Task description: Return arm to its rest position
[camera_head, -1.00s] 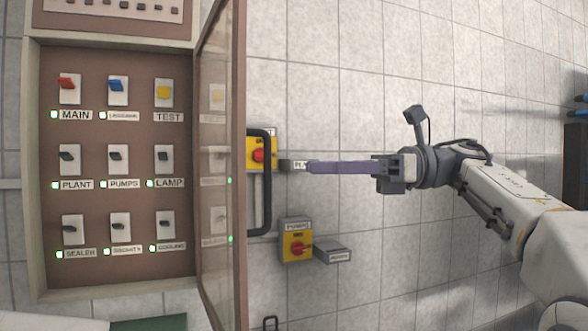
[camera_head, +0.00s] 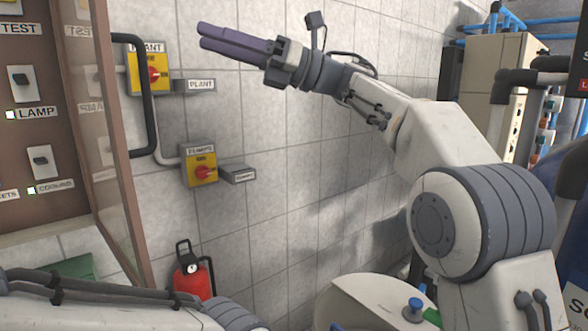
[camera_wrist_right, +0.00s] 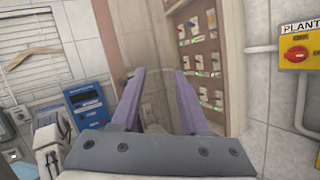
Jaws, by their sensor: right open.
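My right arm reaches in from the right in the head view. Its gripper (camera_head: 236,44) has long purple fingers and is up in front of the tiled wall, empty and apart from the switches. In the right wrist view the two purple fingers (camera_wrist_right: 157,88) stand wide apart with nothing between them. The yellow PLANT switch (camera_head: 149,70) with a red knob is left of the fingertips; it also shows in the right wrist view (camera_wrist_right: 298,48). Part of my left arm lies along the bottom left of the head view; its gripper is not seen.
The brown switch panel (camera_head: 62,130) with its open glass door (camera_head: 112,150) is at the left. The PUMPS switch (camera_head: 200,166) is on the wall below. A red extinguisher (camera_head: 190,279) stands lower. A cabinet (camera_head: 492,80) and blue pipes are at the right.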

